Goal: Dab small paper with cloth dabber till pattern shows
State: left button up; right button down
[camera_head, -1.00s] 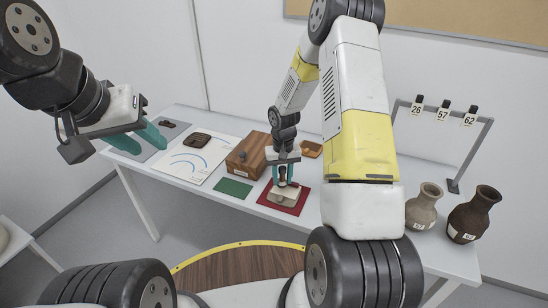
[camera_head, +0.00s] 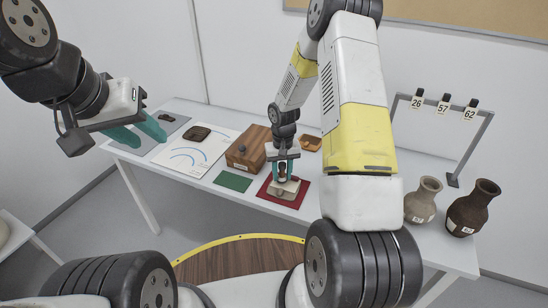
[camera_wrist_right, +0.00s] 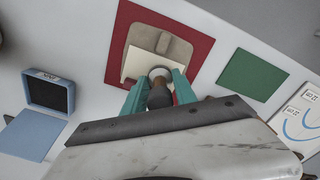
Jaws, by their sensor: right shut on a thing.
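The small pale paper (camera_wrist_right: 143,66) lies over part of a tan stone block (camera_wrist_right: 176,48), which sits on a red mat (camera_wrist_right: 203,48). The block also shows in the head view (camera_head: 289,187). My right gripper (camera_head: 282,178) is shut on the cloth dabber (camera_wrist_right: 159,96), holding its brown handle between teal fingers. The dabber is over the paper's near edge; I cannot tell whether it touches. The dabber's underside is hidden, and no pattern can be made out on the paper. My left gripper (camera_head: 152,143) is open and empty, at the left, above the table's left end.
A wooden box (camera_head: 247,150) and green mat (camera_head: 233,182) are left of the red mat. A blue box (camera_wrist_right: 49,92) shows in the wrist view. Two vases (camera_head: 423,199) (camera_head: 474,208) and a numbered stand (camera_head: 455,180) are at the right. A drawing sheet (camera_head: 190,158) lies left.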

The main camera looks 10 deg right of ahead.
aim_at(283, 164)
jog(key=shift+f, duration=0.6)
dwell(1.1)
jog(key=shift+r, duration=3.55)
jog(key=shift+d, duration=0.1)
